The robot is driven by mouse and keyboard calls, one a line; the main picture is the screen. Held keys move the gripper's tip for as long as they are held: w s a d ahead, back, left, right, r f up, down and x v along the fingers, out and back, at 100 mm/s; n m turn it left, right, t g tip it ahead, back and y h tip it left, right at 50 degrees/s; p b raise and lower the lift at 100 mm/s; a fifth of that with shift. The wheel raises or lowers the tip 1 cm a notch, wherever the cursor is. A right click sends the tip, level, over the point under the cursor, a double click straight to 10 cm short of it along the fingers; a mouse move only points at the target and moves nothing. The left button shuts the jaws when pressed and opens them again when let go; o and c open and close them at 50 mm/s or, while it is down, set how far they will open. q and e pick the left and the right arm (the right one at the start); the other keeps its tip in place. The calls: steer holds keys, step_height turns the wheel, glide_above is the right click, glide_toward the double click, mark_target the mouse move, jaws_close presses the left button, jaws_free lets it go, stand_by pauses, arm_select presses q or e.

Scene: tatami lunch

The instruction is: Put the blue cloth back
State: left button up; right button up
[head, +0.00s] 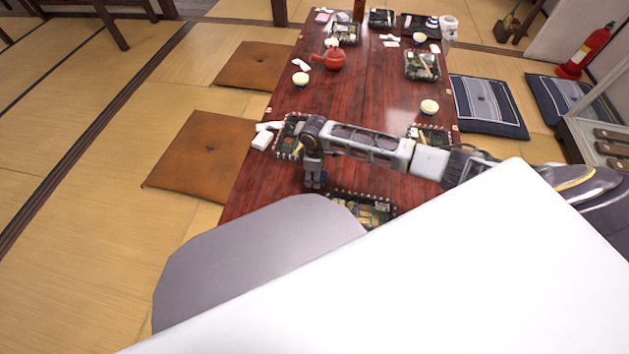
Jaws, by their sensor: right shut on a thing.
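My right arm reaches in from the right across the low red-brown table (290,88). My right gripper (316,182) points down over the near part of the table, between two lunch boxes. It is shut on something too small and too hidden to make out. I cannot pick out a blue cloth for certain in this view. A small blue and white item (431,22) shows at the far right of the table, too small to name. My left gripper is not in view.
Lunch boxes (422,66), bowls (429,106) and a red teapot (334,58) stand on the table. A white item (261,141) lies at its left edge. Brown cushions (195,150) and striped blue cushions (487,104) flank it. A fire extinguisher (590,50) stands at right.

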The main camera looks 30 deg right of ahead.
steer(key=shift+f, duration=0.1)
steer(key=shift+f, duration=0.3)
steer(key=shift+f+b, duration=0.6)
steer(key=shift+f, duration=0.1)
steer(key=shift+f+b, duration=0.35)
steer(key=shift+f, duration=0.45)
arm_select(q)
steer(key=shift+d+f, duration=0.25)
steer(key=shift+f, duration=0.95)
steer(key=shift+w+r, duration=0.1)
arm_select(e)
steer(key=shift+f, duration=0.1)
steer(key=o, duration=1.1)
steer(key=shift+c, duration=0.2)
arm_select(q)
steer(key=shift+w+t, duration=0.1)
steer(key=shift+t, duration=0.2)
